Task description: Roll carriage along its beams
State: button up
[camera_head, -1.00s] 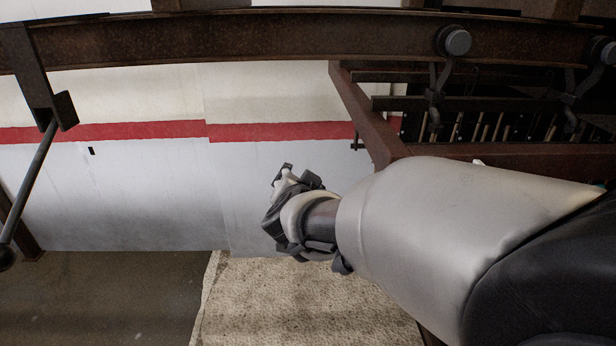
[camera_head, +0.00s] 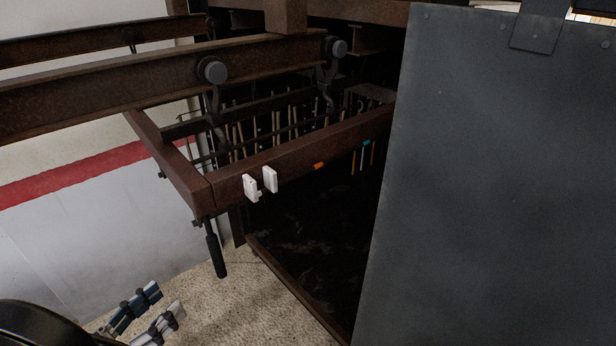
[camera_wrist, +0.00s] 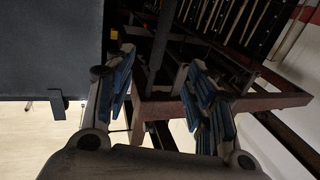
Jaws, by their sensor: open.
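The carriage is a rusty brown frame (camera_head: 290,150) hung by hooks and round rollers (camera_head: 211,70) from the overhead beam (camera_head: 90,90). Several thin rods hang inside it. A black handle (camera_head: 216,256) hangs down from its near left corner. My gripper (camera_head: 165,302) is at the lower left of the head view, below and left of the handle, open and apart from it. In the wrist view, my open gripper (camera_wrist: 160,62) has blue-padded fingers. A dark upright bar (camera_wrist: 158,45), perhaps the handle, shows between them; its depth is unclear. The frame's corner (camera_wrist: 145,108) shows beyond.
A large dark grey panel (camera_head: 490,180) fills the right of the head view and covers part of the carriage. Two white blocks (camera_head: 261,184) sit on the frame's front bar, with orange and teal marks farther right. Speckled floor (camera_head: 240,300) lies open below the handle.

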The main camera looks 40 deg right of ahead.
jog(key=x, duration=1.1)
jog(key=shift+w+d, duration=0.15)
jog(key=shift+d, duration=0.1)
jog(key=shift+p+x, duration=0.3)
jog(key=shift+x, duration=0.8)
jog(key=shift+c, duration=0.5)
grip_shut()
